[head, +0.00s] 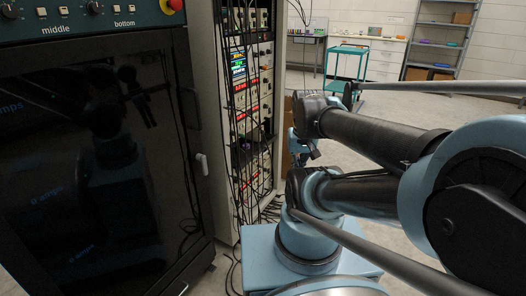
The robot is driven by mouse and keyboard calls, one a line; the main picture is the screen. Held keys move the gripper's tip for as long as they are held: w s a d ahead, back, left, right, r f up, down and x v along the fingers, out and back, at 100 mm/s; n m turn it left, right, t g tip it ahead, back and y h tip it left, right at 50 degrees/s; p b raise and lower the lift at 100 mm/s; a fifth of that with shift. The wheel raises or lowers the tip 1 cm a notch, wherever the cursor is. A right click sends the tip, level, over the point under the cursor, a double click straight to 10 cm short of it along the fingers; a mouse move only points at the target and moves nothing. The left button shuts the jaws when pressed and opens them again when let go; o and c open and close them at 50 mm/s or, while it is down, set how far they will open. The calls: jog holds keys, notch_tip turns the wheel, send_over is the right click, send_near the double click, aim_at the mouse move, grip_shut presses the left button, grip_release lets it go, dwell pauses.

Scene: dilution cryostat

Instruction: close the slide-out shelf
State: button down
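I cannot make out a clearly pulled-out shelf. The tall instrument rack (228,120) stands left of centre, and a dark gap with a small purple item (247,146) shows midway up its front. Cables hanging over the front hide part of it. My arm reaches from the right toward the rack. Its far end, with my gripper (303,152), shows small and dark to the right of the rack front, partly behind my own arm link. I cannot tell whether the fingers are open or shut, and I see nothing held in them.
Loose cables (258,212) lie at the rack's foot. A green cart (345,62), white drawers (385,58) and a grey shelving unit (440,45) stand behind, with open floor before them.

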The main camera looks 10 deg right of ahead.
jog(key=w+a+r+m+y, duration=0.1)
jog(key=w+r+m+y, duration=0.15)
jog(key=w+m, duration=1.35)
jog(key=w+f+m, duration=0.1)
jog(key=w+f, duration=0.1)
jog(key=w, duration=0.6)
jog(key=w+f+m, duration=0.2)
jog(key=w, duration=0.6)
jog(key=w+f+m+y, duration=0.1)
jog(key=w+f+m, duration=0.5)
jog(key=w+f, duration=0.3)
jog(key=w+a+f, duration=0.1)
jog(key=f, duration=0.1)
jog(key=w+a+f, duration=0.2)
jog(key=f, duration=0.1)
jog(key=w+a+f, duration=0.2)
jog(key=f, duration=0.1)
jog(key=shift+a, duration=0.2)
jog(key=shift+w, duration=0.1)
